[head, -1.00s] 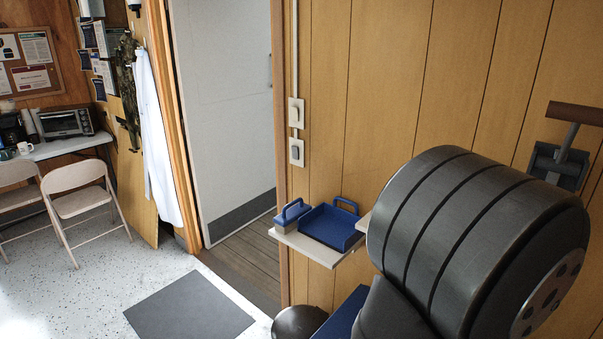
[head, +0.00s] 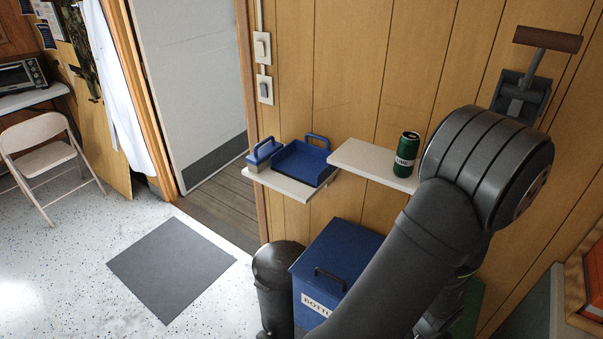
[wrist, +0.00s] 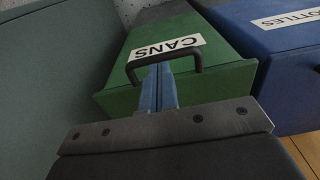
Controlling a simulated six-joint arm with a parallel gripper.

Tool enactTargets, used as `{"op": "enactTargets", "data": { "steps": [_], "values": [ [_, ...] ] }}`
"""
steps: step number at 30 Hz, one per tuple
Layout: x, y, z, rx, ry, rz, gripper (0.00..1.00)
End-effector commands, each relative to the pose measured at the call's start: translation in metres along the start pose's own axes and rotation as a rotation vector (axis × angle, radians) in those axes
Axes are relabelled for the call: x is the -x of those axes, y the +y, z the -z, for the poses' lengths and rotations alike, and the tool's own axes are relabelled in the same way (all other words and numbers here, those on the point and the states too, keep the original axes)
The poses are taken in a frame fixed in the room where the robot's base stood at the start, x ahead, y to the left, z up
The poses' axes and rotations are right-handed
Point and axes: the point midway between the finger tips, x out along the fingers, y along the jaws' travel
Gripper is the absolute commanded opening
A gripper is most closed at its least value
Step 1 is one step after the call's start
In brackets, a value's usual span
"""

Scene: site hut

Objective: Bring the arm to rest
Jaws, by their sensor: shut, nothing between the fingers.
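My gripper (wrist: 158,88) shows in the wrist view as two blue fingers shut together with nothing between them. The fingertips are close to the dark handle of a green bin (wrist: 222,77) labelled CANS; whether they touch it I cannot tell. In the head view my arm crosses the lower right and hides most of this green bin (head: 470,312). My fingers cannot be made out there.
A blue bin (head: 338,252) labelled BOTTLES and a dark round bin (head: 276,285) stand left of my arm. A green can (head: 407,155) stands on a white shelf (head: 362,159). A blue tray (head: 303,163) sits on a lower shelf.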

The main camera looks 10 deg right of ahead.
Motion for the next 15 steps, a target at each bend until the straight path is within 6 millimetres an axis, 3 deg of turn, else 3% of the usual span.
{"op": "enactTargets", "data": {
  "steps": [6, 15],
  "values": [
    [-0.018, 0.000, -0.005, 0.000, -0.005, 0.002, 0.00],
    [-0.022, 0.000, -0.006, 0.000, -0.005, 0.002, 0.00]
  ]
}}
